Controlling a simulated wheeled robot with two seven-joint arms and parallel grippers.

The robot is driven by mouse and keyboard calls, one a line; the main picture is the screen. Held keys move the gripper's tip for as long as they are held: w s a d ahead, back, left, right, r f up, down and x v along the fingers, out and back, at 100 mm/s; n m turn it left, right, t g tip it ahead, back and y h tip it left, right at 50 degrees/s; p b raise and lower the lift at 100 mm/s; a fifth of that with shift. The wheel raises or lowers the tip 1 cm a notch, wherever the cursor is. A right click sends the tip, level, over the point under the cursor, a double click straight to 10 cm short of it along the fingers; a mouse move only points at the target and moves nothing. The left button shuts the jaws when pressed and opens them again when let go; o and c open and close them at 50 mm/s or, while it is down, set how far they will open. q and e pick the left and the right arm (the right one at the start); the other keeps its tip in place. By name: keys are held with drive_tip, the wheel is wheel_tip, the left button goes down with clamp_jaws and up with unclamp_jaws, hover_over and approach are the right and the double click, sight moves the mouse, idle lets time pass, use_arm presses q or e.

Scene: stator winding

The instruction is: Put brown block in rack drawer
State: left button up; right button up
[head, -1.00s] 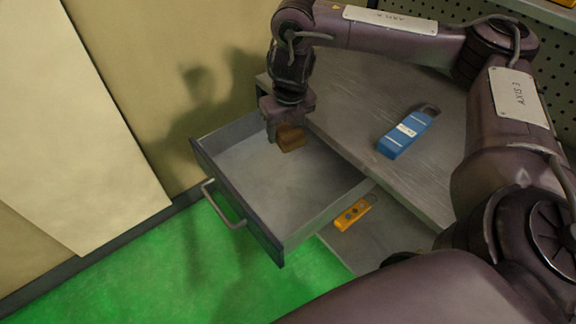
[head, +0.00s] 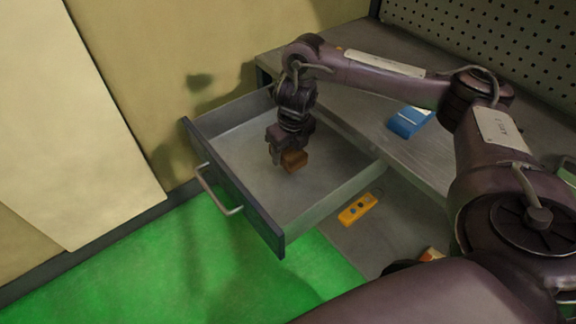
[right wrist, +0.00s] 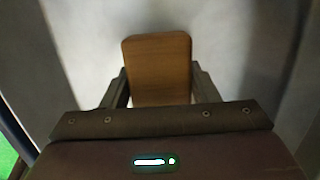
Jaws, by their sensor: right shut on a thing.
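The brown block (head: 295,160) is between the fingers of my right gripper (head: 282,154), inside the open rack drawer (head: 232,190). In the right wrist view the block (right wrist: 158,68) stands out past the fingers of my right gripper (right wrist: 160,88), with one finger on each side. The gripper is shut on it. Whether the block touches the drawer floor, I cannot tell. The drawer is pulled out, with a grey handle (head: 220,193) on its front. My left gripper is not in view.
A blue object (head: 408,121) lies on the rack top (head: 385,150), partly hidden by my arm. A yellow object (head: 357,208) lies on a lower shelf right of the drawer. A pegboard (head: 490,45) stands behind. The rest of the drawer is empty.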

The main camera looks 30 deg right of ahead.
drive_tip(key=shift+f+b, duration=0.3)
drive_tip(key=shift+f, duration=0.3)
wheel_tip(320, 180, down, 2)
drive_tip(key=shift+f, duration=0.3)
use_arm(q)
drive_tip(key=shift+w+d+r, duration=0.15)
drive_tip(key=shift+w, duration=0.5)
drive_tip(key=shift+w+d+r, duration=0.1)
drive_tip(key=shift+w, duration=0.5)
use_arm(e)
drive_tip(key=shift+f+b, duration=0.15)
drive_tip(key=shift+b, duration=0.2)
drive_tip(key=o, duration=1.1)
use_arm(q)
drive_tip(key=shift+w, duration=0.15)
